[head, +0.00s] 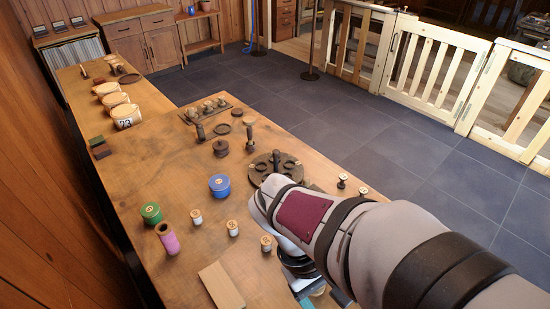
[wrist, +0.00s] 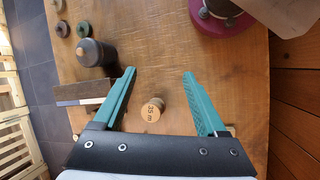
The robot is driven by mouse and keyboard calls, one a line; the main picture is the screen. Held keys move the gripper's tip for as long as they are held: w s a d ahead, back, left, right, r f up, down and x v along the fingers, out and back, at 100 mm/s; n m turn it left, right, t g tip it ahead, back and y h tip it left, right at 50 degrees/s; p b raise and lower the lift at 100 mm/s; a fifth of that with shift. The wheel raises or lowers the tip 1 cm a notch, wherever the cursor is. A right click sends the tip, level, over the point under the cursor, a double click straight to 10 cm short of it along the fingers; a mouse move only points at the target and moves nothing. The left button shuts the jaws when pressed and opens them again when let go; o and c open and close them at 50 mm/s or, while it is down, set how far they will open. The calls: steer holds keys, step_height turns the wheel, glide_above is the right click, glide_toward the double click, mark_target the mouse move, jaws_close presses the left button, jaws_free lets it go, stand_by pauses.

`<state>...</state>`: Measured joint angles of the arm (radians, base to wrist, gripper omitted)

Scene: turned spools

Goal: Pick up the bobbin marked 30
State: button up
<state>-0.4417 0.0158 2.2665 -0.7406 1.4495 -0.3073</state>
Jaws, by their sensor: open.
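My gripper (wrist: 159,73) is open, its two teal fingers spread apart. In the wrist view a small bobbin with a pale round top (wrist: 152,110) shows between the fingers, close to the palm. Its sideways mark looks like "35 m", and I see no clear 30. How far below the fingers it stands I cannot tell. In the head view three small pale bobbins stand upright on the bench: a left one (head: 196,217), a middle one (head: 232,228) and a right one (head: 266,243). Their marks are too small to read. My arm hides most of the gripper there.
A pink tube (head: 168,239), a green-topped tin (head: 151,213) and a blue tin (head: 219,185) stand near the bobbins. A flat wooden block (head: 221,287) lies in front. A dark round stand (head: 262,170) is behind my arm. In the wrist view a dark cylinder (wrist: 97,53) stands beyond the left finger.

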steer(key=w+a+f+n+t+h, duration=0.2)
steer(key=w+a+f+n+h, duration=0.15)
steer(key=w+n, duration=0.2)
steer(key=n+t, duration=1)
steer(key=n, duration=0.7)
glide_toward(262, 245)
steer(key=shift+t, duration=0.3)
steer(key=x, duration=1.1)
steer(key=shift+w+d+f, duration=0.15)
steer(key=shift+d+f, duration=0.1)
steer(key=shift+f, duration=0.05)
jaws_close()
